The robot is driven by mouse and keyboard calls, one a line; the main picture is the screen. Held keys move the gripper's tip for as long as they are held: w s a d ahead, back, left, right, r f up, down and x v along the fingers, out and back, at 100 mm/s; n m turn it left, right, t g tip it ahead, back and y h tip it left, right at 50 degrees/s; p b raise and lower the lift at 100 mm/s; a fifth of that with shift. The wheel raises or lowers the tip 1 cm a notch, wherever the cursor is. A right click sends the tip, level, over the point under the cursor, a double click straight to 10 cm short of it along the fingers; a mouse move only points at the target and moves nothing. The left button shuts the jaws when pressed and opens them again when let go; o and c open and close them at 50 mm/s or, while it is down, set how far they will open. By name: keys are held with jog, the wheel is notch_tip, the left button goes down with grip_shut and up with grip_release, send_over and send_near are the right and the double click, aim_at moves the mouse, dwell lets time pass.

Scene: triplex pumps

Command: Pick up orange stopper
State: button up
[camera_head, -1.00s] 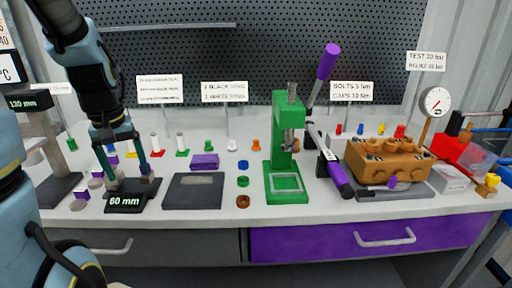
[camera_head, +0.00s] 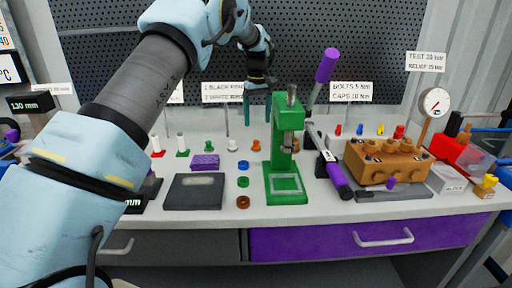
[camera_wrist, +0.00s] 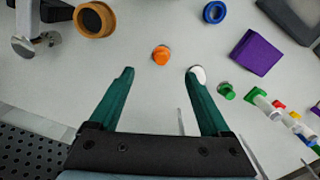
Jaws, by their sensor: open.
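The orange stopper (camera_head: 256,145) stands on the bench between the white stopper (camera_head: 232,145) and the green press (camera_head: 284,150). In the wrist view the orange stopper (camera_wrist: 161,55) lies ahead of my gripper (camera_wrist: 158,73), roughly centred between the fingertips and a little beyond them. My gripper is open and empty, with its two dark green fingers apart. In the head view my gripper (camera_head: 257,108) hangs above the back of the bench, over the orange stopper. The right fingertip overlaps the white stopper (camera_wrist: 198,75) in the wrist view.
The green press stands close to the right of the orange stopper. A green stopper (camera_wrist: 227,92) and a purple block (camera_wrist: 257,52) lie to the right in the wrist view. A brown ring (camera_wrist: 94,19) is at upper left. Sign posts stand behind.

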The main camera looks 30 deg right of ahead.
jog(key=p, duration=0.1)
send_over(256, 141)
jog(key=f, duration=0.4)
jog(key=shift+s+d+f, duration=0.15)
jog(key=shift+d+f, duration=0.05)
jog(key=shift+f, duration=0.1)
jog(key=shift+w+a+f+p, duration=0.1)
jog(key=shift+f+p, duration=0.55)
jog(key=shift+f, duration=0.75)
jog(key=shift+w+a+f+p, duration=0.1)
jog(key=shift+f+p, duration=0.5)
jog(key=shift+f, duration=0.75)
grip_shut()
